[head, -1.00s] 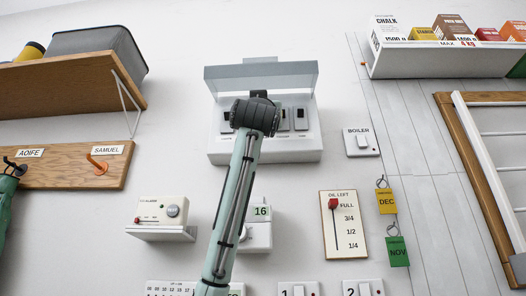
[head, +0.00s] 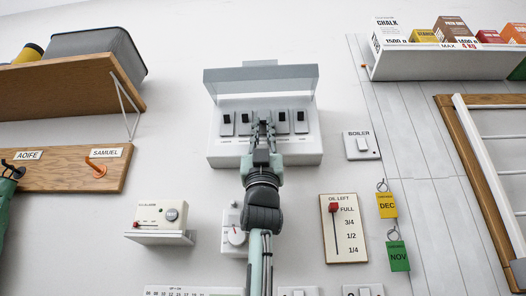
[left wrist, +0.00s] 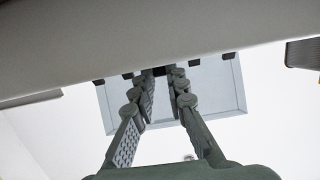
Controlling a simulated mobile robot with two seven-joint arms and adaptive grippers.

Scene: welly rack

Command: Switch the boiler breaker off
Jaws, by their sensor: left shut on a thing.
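The white breaker box (head: 222,157) is on the wall, its clear lid (head: 262,78) raised. It holds a row of breakers with dark levers; their labels are too small to read. My left gripper (head: 262,122) reaches up from below and is shut on the lever of the middle breaker, which its fingers mostly hide. The neighbouring levers, left (head: 244,118) and right (head: 281,117), are free. In the left wrist view the fingers (left wrist: 168,76) converge at the middle of the lever row. A separate white switch (head: 361,145) labelled BOILER is right of the box. My right gripper is not in view.
Below the box are an alarm unit (head: 158,215) on a small shelf, a white dial unit (head: 235,235) partly behind my arm, and an oil gauge (head: 343,230).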

